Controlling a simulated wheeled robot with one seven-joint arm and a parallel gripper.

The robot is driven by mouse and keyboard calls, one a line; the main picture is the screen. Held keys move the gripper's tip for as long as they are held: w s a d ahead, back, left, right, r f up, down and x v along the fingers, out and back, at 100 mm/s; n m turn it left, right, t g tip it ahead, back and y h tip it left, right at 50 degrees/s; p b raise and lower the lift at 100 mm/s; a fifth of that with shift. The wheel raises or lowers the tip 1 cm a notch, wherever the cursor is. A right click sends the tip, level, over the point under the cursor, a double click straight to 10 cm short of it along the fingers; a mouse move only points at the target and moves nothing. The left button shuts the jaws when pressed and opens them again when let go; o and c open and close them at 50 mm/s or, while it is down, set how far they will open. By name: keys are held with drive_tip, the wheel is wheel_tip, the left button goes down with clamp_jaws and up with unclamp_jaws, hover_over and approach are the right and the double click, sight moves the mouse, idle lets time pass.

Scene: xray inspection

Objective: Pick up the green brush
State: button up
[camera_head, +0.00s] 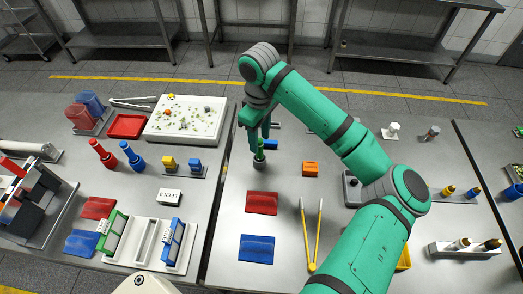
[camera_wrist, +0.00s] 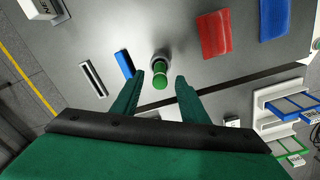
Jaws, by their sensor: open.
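The green brush (camera_wrist: 161,78) stands upright on the grey table, its round green top facing the wrist camera. In the head view the green brush (camera_head: 260,147) shows just below my gripper (camera_head: 258,132), with a dark base on the table. In the wrist view my gripper (camera_wrist: 158,82) is open, one finger on each side of the brush's top. Gaps show between the fingers and the brush. I cannot tell exactly how far down the fingers reach along it.
A blue block (camera_head: 270,145) lies close beside the brush. An orange block (camera_head: 310,168), a red pad (camera_head: 262,203), a blue pad (camera_head: 257,249) and yellow tongs (camera_head: 314,240) are on the same table. A seam separates the left table, which holds red and blue bottles (camera_head: 131,155).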

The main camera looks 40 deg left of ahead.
sight(260, 150)
drive_tip(key=shift+f, duration=3.2)
clamp_jaws()
